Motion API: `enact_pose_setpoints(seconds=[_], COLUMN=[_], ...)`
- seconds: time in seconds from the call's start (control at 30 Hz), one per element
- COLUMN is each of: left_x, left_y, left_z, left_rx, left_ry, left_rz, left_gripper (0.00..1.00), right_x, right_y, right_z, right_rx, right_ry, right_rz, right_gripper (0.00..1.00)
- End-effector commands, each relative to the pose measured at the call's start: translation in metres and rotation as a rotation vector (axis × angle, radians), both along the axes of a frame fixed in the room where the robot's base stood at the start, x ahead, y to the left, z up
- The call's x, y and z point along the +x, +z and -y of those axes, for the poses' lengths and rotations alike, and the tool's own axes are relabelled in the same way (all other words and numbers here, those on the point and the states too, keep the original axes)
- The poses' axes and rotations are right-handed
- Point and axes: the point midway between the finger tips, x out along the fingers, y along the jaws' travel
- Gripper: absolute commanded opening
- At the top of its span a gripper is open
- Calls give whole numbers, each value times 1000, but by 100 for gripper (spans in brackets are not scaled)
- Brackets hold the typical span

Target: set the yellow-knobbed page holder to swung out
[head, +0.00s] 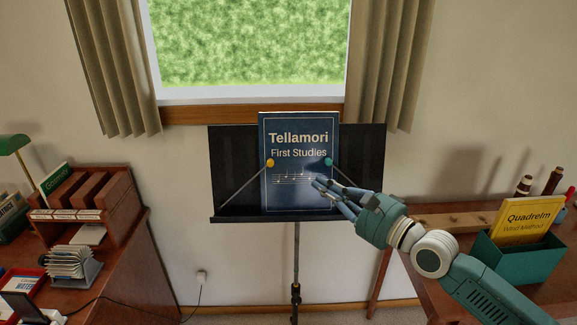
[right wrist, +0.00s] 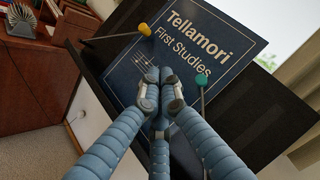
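The yellow-knobbed page holder has a yellow knob (head: 270,163) at the end of a thin rod. The rod slopes from the lower left of the music stand up to the knob, which lies over the left edge of the blue Tellamori book (head: 299,140). The knob also shows in the right wrist view (right wrist: 145,29). My right gripper (head: 317,184) is in front of the book's lower right, apart from the yellow knob. In the right wrist view, its fingertips (right wrist: 161,78) are together with nothing between them. My left gripper is not in view.
A teal-knobbed holder (head: 328,161) lies over the book's right edge, close to my right gripper. The dark music stand (head: 367,150) is between a wooden desk (head: 126,265) at left and a table with a green box (head: 522,262) at right.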

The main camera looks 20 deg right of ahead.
Motion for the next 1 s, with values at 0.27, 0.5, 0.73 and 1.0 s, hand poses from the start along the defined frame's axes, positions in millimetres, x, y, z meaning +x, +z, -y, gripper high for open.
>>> enact_pose_setpoints(seconds=[0.27, 0.5, 0.73, 1.0], left_x=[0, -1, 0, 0], left_y=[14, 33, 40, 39], left_z=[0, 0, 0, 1], left_rx=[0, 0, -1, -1], left_ry=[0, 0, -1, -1], left_rz=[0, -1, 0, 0], left_gripper=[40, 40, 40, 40], right_x=[45, 67, 73, 73], right_y=[6, 16, 17, 16], right_z=[-21, -48, -62, -63], right_rx=[1, 3, -1, -3], right_ry=[0, 3, 1, 1], right_rz=[3, 0, -2, -1], right_gripper=[0, 0, 0, 0])
